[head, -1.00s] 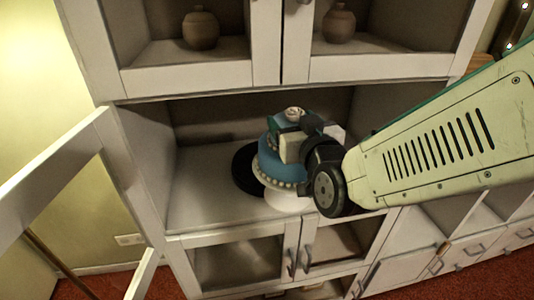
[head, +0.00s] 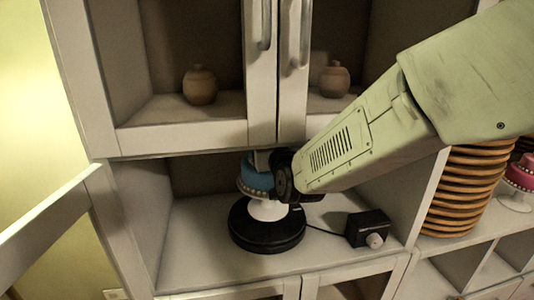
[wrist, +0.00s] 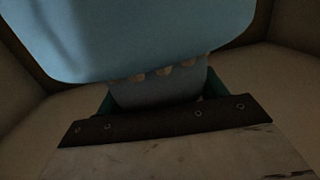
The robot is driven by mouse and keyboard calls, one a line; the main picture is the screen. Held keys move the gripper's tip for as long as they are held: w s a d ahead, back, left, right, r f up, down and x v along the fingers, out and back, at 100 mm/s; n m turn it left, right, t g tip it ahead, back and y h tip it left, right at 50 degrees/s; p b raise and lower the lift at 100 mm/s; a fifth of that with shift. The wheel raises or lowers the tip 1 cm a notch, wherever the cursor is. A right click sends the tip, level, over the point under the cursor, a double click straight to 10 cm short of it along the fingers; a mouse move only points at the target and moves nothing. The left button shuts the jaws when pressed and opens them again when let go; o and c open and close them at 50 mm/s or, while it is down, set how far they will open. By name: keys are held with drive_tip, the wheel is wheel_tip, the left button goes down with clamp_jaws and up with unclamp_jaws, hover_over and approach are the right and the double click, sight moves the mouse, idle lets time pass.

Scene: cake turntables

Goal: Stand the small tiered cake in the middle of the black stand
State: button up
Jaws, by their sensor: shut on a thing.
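The small tiered cake (head: 254,178) is blue with a row of pale beads and has a white foot (head: 267,210). It is upright in the head view, partly hidden by my arm. The black stand (head: 267,236) is a round dark disc on the cabinet shelf. The white foot appears over about the middle of the disc; I cannot tell whether it touches. My gripper (head: 262,160) is shut on the upper part of the cake. In the wrist view, the blue cake (wrist: 140,35) fills the top, with beads below it.
A black box with a pale knob (head: 370,228) stands right of the stand, joined by a cable. The cabinet board above (head: 190,137) is close over my gripper. An open door (head: 50,215) is at left. Stacked brown discs (head: 462,190) and a pink cake (head: 520,175) are at right.

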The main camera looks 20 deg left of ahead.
drive_tip(key=shift+x, duration=0.8)
drive_tip(key=shift+w, duration=0.15)
drive_tip(key=shift+f, duration=1.7)
drive_tip(key=o, duration=1.9)
drive_tip(key=shift+o, duration=0.2)
